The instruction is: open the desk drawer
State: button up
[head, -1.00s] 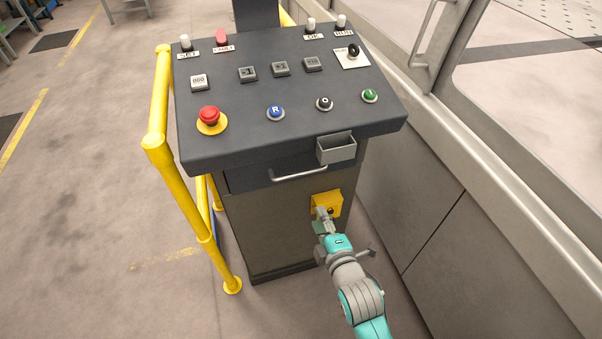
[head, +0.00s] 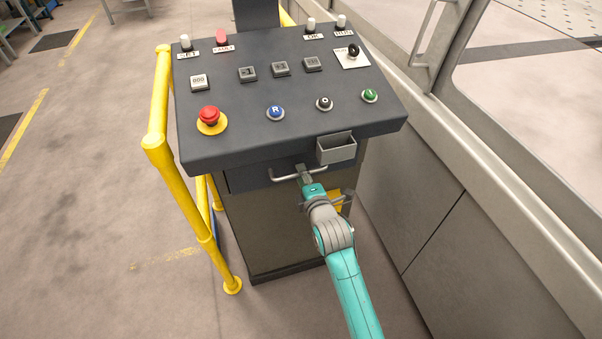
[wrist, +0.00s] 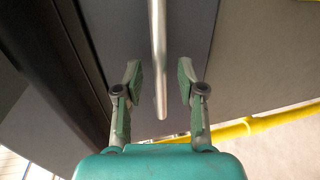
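The desk drawer (head: 246,179) is a dark front under the sloped control panel, and it looks shut. Its handle (head: 284,178) is a pale metal bar across the drawer front. In the wrist view the handle (wrist: 158,50) runs down between the two fingers. My gripper (head: 304,172) is at the right half of the handle in the head view, its tips partly hidden. In the wrist view my gripper (wrist: 160,80) is open, with a finger on each side of the bar and visible gaps to it.
A grey open box (head: 337,149) hangs from the panel edge just right of the handle. A yellow box (head: 336,203) on the desk front is partly behind my arm. A yellow rail (head: 178,195) stands at the left, and a machine wall (head: 430,210) at the right.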

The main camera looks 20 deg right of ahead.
jog(key=shift+x, duration=0.9)
grip_shut()
jog(key=shift+s, duration=0.2)
